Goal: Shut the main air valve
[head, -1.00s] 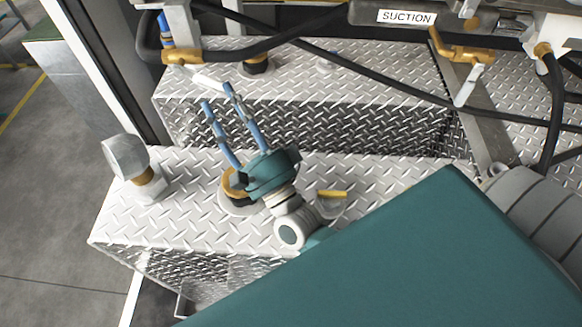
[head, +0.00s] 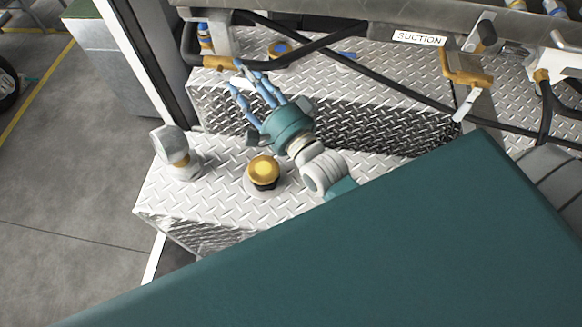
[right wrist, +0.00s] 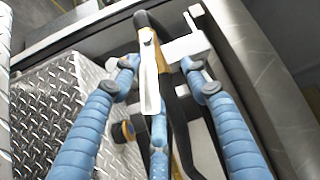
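A brass valve (head: 207,62) with a white lever sits at the upper left in the head view, on the pipework. I take it for the main air valve, but no label on it is readable. In the right wrist view its white lever (right wrist: 150,82) is long and slotted, near the middle between my fingers. My right gripper (head: 238,78) reaches up to this valve with its blue fingers spread. The wrist view shows the fingers (right wrist: 160,85) apart on both sides of the lever, and the lower finger at its near end. Contact is unclear. My left gripper is not in view.
A second brass valve (head: 467,68) with a white handle hangs right of the SUCTION label (head: 419,38). Black hoses (head: 385,82) cross behind the gripper. A yellow-topped cap (head: 263,170) and a grey capped fitting (head: 172,148) stand on the diamond-plate tank (head: 215,205).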

